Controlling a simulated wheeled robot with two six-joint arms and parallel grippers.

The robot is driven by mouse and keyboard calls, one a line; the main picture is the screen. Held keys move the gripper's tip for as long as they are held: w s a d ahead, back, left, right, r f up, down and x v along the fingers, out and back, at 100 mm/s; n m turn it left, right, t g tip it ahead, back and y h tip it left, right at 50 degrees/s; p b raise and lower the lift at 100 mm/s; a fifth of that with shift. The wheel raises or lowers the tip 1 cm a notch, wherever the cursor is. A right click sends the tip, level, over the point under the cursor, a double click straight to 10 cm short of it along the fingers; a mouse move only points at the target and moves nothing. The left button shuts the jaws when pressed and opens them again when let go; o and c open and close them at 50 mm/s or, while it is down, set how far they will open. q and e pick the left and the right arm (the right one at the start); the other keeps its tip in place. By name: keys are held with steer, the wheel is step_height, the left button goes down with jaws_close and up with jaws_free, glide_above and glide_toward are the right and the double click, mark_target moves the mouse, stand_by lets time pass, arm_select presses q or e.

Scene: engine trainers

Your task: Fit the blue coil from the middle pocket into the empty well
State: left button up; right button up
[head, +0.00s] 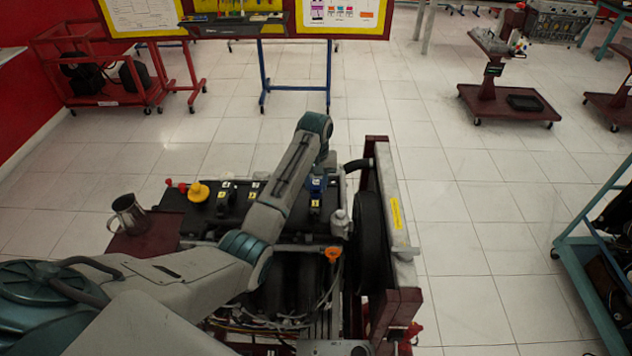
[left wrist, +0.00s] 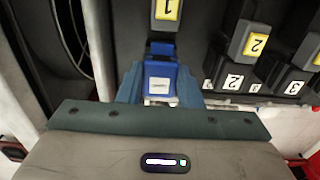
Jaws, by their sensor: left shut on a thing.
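The blue coil (left wrist: 160,78) sits between the teal fingers of my left gripper (left wrist: 160,88) in the left wrist view, with a white label facing the camera. My left gripper is shut on it. In the head view the blue coil (head: 317,184) shows at the right end of the engine's dark top, below my left wrist. A dark coil with a yellow number 1 label (left wrist: 166,12) stands just beyond it. The coil's lower end is hidden, so I cannot tell whether it is in a well. The empty well and middle pocket cannot be made out. My right gripper is not in view.
Dark coils with a number 2 label (left wrist: 252,42) and a number 3 label stand to the right in the left wrist view. A yellow cap (head: 198,192) and a metal jug (head: 128,213) are at the left. A dark red frame (head: 376,165) borders the engine's right side.

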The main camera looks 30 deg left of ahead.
arm_select(q)
steer(key=shift+f, duration=0.1)
steer(key=shift+f, duration=0.4)
steer(key=shift+f, duration=0.15)
steer(key=o, duration=1.5)
steer(key=shift+c, duration=0.2)
steer(key=shift+r+p, duration=0.3)
steer(key=shift+r, duration=1.25)
steer(key=shift+r, duration=2.5)
